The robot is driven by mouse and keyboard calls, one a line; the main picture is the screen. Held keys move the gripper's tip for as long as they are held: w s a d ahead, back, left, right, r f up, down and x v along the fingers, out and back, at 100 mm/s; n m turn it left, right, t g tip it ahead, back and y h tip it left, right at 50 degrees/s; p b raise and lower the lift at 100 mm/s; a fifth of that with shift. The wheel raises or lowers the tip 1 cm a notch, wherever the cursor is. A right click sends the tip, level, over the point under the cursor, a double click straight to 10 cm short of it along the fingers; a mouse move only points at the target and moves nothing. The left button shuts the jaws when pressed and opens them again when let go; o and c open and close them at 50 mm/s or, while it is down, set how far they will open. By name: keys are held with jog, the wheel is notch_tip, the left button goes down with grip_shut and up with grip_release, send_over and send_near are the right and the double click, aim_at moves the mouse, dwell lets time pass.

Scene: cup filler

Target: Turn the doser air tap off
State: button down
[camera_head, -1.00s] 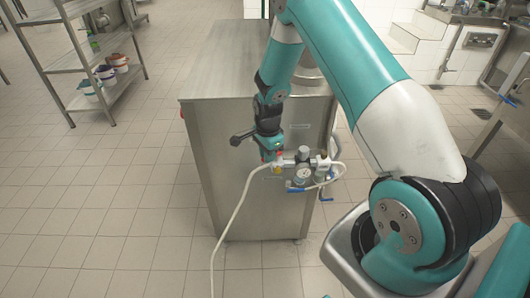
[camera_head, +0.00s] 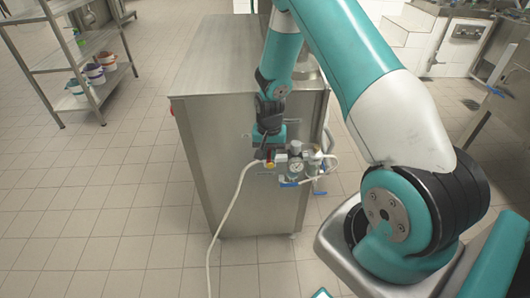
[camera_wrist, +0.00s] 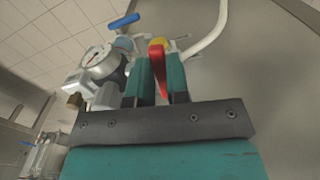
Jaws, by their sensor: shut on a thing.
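The doser air tap has a red lever (camera_wrist: 158,69) with a yellow part (camera_wrist: 160,44) at its far end. My gripper (camera_wrist: 159,70) is shut on the red lever, with one dark green finger on each side of it. In the head view, my gripper (camera_head: 266,152) points down at the left end of the air unit, and the small red tap (camera_head: 269,164) shows just below it. A round pressure gauge (camera_head: 294,167) sits right of the tap, and it also shows in the wrist view (camera_wrist: 98,57). The lever's exact angle is hard to tell.
The air unit sits against the steel cabinet (camera_head: 230,195). A white hose (camera_head: 230,213) runs from it to the floor. A blue handle (camera_head: 290,185) hangs below the gauge. A shelf rack (camera_head: 85,60) stands at the far left.

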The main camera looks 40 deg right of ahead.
jog(key=shift+w+d+r+n, duration=0.15)
jog(key=shift+d+n, duration=0.2)
jog(key=shift+n, duration=0.45)
jog(key=c, duration=1.1)
grip_release()
jog(key=shift+a, duration=0.1)
notch_tip(320, 180, up, 17)
jog(key=shift+s+b, duration=0.2)
jog(key=shift+b, duration=0.1)
jog(key=shift+r, duration=0.1)
